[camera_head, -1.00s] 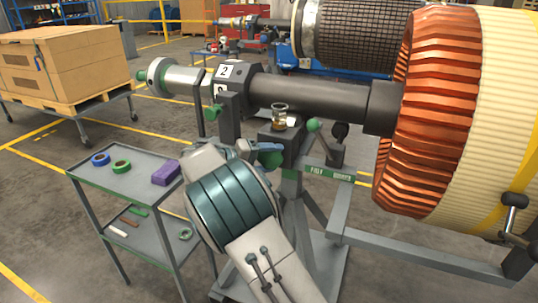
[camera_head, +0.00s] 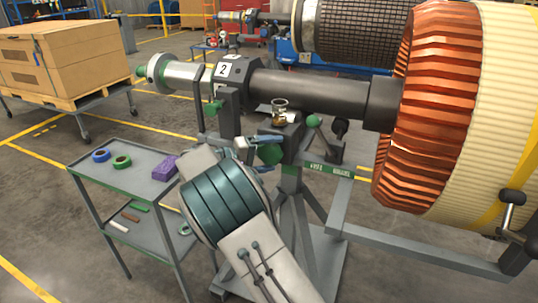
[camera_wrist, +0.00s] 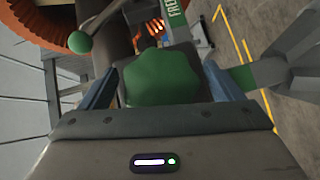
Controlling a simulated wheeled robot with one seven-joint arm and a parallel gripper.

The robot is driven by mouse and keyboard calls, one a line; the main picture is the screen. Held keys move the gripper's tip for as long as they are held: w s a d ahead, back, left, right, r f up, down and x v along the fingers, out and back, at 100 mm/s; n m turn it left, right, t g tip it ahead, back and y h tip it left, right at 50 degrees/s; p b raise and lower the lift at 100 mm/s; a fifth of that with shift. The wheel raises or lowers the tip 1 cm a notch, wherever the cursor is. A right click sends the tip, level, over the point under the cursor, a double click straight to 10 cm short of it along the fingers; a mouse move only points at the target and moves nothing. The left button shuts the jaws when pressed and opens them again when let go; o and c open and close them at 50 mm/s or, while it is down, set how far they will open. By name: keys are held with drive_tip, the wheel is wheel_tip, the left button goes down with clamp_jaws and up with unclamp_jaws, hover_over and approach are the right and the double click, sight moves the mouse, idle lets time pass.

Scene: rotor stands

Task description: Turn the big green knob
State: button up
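The big green knob (camera_head: 270,154) sits on the front of the dark block of the rotor stand, below the shaft. It fills the middle of the wrist view (camera_wrist: 160,80) as a lobed green shape. My gripper (camera_wrist: 161,68) is open, with one blue-grey finger on each side of the knob in that view. Small gaps show between fingers and knob; I cannot tell whether either touches.
A glass jar (camera_head: 280,112) with brown contents stands on the block just above the knob. A green-balled lever (camera_head: 314,121) is to its right. A grey cart (camera_head: 130,180) with tape rolls and a purple box stands at left. The large copper rotor (camera_head: 430,110) is at right.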

drive_tip(key=v, duration=1.4)
drive_tip(key=shift+p, duration=0.45)
drive_tip(key=shift+w+d, duration=0.1)
